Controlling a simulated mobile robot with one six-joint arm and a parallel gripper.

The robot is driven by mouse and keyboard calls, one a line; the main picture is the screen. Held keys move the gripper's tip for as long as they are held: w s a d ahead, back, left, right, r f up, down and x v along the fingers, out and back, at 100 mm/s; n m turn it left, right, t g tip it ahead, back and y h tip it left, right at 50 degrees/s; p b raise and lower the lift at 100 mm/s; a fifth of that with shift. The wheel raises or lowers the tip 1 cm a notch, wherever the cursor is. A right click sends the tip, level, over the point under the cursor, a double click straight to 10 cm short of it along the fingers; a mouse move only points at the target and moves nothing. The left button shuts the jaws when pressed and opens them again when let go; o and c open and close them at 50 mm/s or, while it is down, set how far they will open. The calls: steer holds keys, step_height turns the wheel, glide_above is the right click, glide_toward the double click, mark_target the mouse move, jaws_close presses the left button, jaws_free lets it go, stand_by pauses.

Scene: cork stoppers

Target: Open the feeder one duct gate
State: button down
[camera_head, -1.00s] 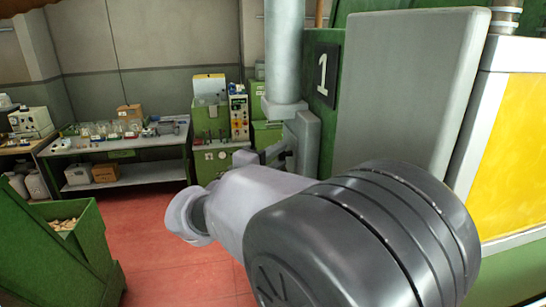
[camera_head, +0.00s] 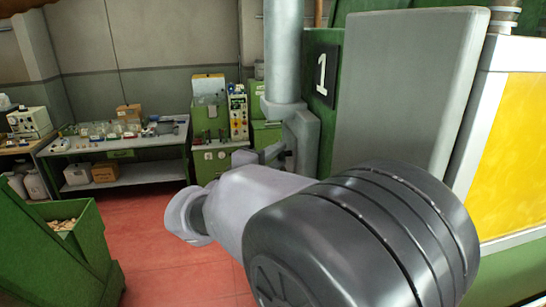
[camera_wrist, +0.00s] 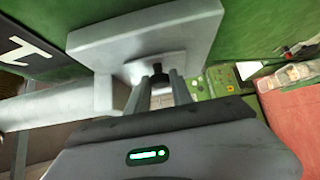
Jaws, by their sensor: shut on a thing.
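The feeder one duct (camera_head: 284,50) is a grey vertical pipe beside the black plate marked 1 (camera_head: 321,75) on the green machine. A grey gate body (camera_head: 303,140) sits at its lower end. In the wrist view the gate body (camera_wrist: 140,38) is a pale grey block at the top, with the duct (camera_wrist: 45,108) running off to the left. My gripper (camera_wrist: 158,82) is shut on a small dark handle (camera_wrist: 157,69) that sticks out of the gate body. The handle is mostly hidden between the fingers. In the head view my arm hides most of the gripper.
A large grey panel (camera_head: 405,90) and a yellow panel (camera_head: 515,150) stand to the right. A green bin (camera_head: 75,240) with corks is at lower left. A workbench (camera_head: 115,145) and a green control cabinet (camera_head: 215,130) stand behind. Red floor between them is clear.

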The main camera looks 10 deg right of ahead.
stand_by(0.4)
steer(key=s+b, duration=0.5)
steer(key=s, duration=0.1)
steer(key=shift+s+b, duration=0.2)
steer(key=shift+b, duration=0.15)
steer(key=c, duration=1.1)
jaws_free()
steer(key=shift+c, duration=0.2)
